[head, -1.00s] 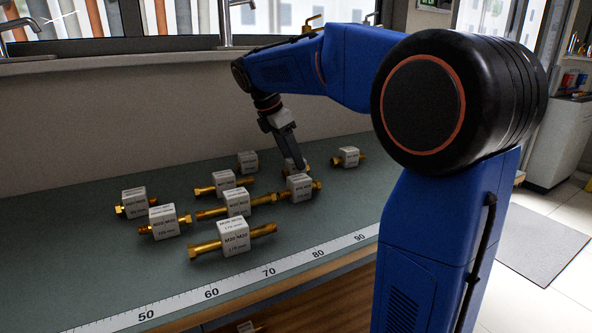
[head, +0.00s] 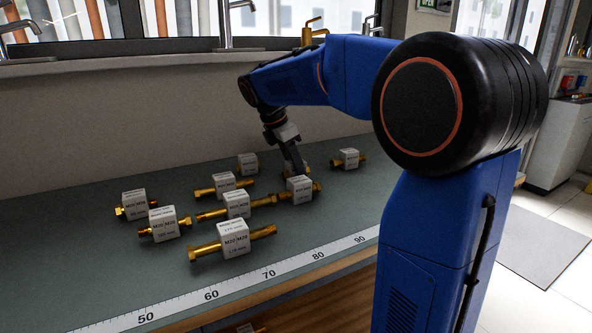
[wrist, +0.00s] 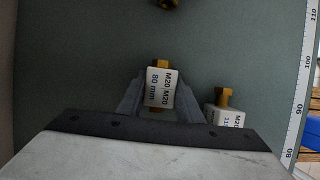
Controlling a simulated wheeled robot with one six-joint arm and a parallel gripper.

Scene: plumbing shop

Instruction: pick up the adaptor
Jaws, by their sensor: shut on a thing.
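In the wrist view an adaptor (wrist: 158,88) with brass ends and a white block labelled "M20 M20 80 mm" sits between the fingers of my gripper (wrist: 160,103). The fingers are shut on its block, one on each side. One brass end sticks out beyond the block, and part of the other shows at its near side. In the head view my gripper (head: 298,168) is low at the back of the green bench, behind another labelled adaptor (head: 300,189). There the held adaptor is mostly hidden, so I cannot tell whether it touches the bench.
Several similar adaptors lie around, including a long one (head: 235,240) in front and one (head: 348,158) to the right. In the wrist view a neighbour (wrist: 224,117) lies close to the right finger. A measuring strip (head: 240,283) runs along the bench's front edge. The back wall is near.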

